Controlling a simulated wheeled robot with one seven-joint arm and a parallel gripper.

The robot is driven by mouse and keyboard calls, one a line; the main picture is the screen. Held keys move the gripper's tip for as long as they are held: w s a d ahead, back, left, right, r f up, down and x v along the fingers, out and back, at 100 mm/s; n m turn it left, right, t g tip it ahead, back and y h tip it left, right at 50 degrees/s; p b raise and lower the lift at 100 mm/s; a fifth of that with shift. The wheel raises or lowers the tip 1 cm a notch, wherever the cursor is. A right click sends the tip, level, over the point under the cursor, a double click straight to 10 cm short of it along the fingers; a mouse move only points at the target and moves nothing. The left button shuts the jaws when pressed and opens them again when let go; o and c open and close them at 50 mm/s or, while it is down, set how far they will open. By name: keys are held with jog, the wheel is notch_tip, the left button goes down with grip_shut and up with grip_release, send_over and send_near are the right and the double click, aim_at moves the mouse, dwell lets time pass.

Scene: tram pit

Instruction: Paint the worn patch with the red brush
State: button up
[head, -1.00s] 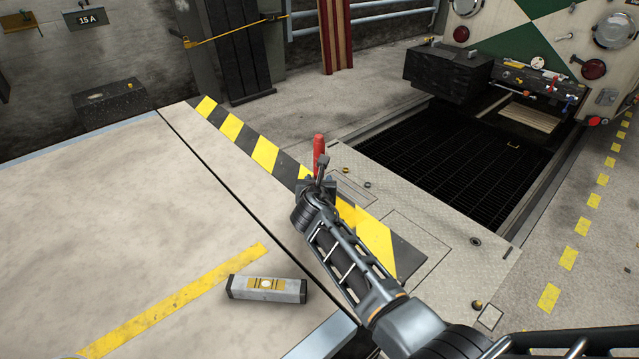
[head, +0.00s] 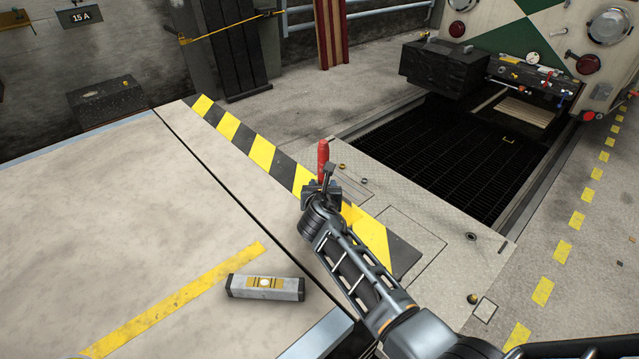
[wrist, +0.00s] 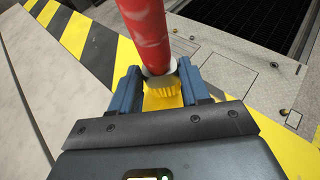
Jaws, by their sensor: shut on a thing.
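My gripper (head: 322,190) is shut on the red brush (head: 323,156) over the black-and-yellow hazard stripe (head: 262,152). The brush's red handle points up in the head view. In the wrist view the red handle (wrist: 144,32) rises from a pale collar between the blue fingers of my gripper (wrist: 165,88), with yellow bristles (wrist: 162,99) below. I cannot tell whether the bristles touch the surface. My gripper and arm hide part of the stripe. I cannot clearly make out a separate worn patch.
A grey spirit level (head: 265,287) lies on the pale platform near a scuffed yellow line (head: 185,298). A dark grated pit (head: 440,150) lies to the right, with a black box (head: 443,68) at its far end. Metal cover plates (head: 400,235) lie between stripe and pit.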

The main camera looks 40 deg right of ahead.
jog(key=shift+s+d, duration=0.15)
jog(key=shift+s, duration=3.35)
jog(key=shift+s+d, duration=0.1)
jog(key=shift+s, duration=3.35)
jog(key=shift+r, duration=0.1)
notch_tip(320, 180, up, 7)
